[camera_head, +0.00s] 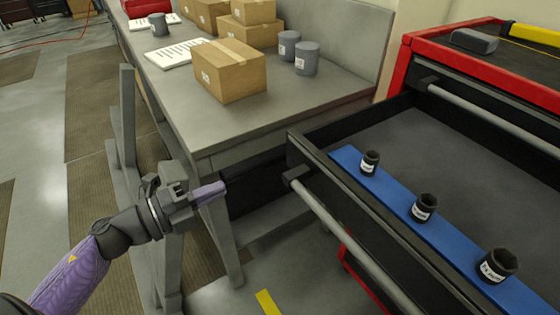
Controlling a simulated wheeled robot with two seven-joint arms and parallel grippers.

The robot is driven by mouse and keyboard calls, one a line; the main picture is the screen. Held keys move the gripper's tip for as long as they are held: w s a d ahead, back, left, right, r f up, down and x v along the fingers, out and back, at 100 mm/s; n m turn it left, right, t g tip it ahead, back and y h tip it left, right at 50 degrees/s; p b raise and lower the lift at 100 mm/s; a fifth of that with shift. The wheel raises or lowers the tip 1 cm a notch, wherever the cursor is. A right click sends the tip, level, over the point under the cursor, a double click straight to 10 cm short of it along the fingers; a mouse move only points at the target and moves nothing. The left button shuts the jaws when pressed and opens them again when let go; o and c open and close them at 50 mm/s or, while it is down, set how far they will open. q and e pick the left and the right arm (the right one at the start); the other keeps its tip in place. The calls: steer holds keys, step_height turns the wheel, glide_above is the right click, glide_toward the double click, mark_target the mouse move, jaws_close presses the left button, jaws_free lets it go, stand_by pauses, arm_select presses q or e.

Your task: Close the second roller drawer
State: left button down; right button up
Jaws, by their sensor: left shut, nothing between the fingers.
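An open drawer (440,150) of a red and black roller cabinet extends across the right side. Its black front panel (375,222) carries a long grey bar handle (345,238) on its outer face. My left gripper (215,190) is shut and empty, left of the drawer's near corner and apart from the handle. My right gripper is not in view. A blue strip (395,196) inside the drawer holds three black sockets, one of them here (370,162). Another drawer handle (490,115) shows on the cabinet body behind.
A grey workbench (190,115) stands left of the drawer, with cardboard boxes (230,70), grey canisters (306,60) and papers (172,53). Its legs (222,245) are close to my left gripper. A yellow floor mark (268,302) lies below. Open floor is at far left.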

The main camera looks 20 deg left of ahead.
mark_target(293, 156)
arm_select(q)
steer(key=x, duration=1.4)
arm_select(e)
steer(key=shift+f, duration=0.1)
